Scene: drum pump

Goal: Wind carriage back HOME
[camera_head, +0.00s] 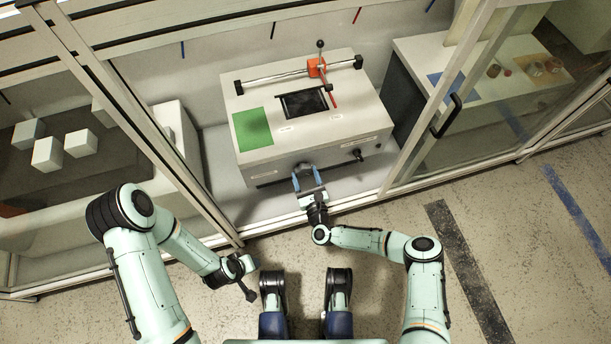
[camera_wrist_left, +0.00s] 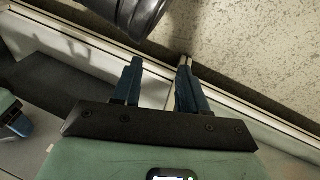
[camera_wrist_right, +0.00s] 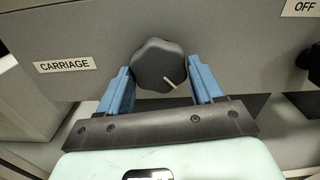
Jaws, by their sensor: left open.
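The drum pump unit (camera_head: 345,125) is a pale box with an orange carriage (camera_head: 316,68) on a silver rail (camera_head: 270,77). The carriage sits right of the rail's middle, beside a black-balled lever and a red pointer. A dark knob (camera_wrist_right: 158,64) with a white mark stands on the front panel, right of the CARRIAGE label (camera_wrist_right: 66,65). My right gripper (camera_head: 306,178) has its blue fingers open on either side of this knob; firm contact cannot be told. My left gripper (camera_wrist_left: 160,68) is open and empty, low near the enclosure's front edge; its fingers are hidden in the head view.
Another black knob (camera_head: 357,154) is on the panel's right, near an OFF label (camera_wrist_right: 303,8). A glass door with a black handle (camera_head: 446,116) stands to the right. An enclosure post (camera_head: 150,120) rises on the left. White blocks (camera_head: 81,143) lie behind it.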

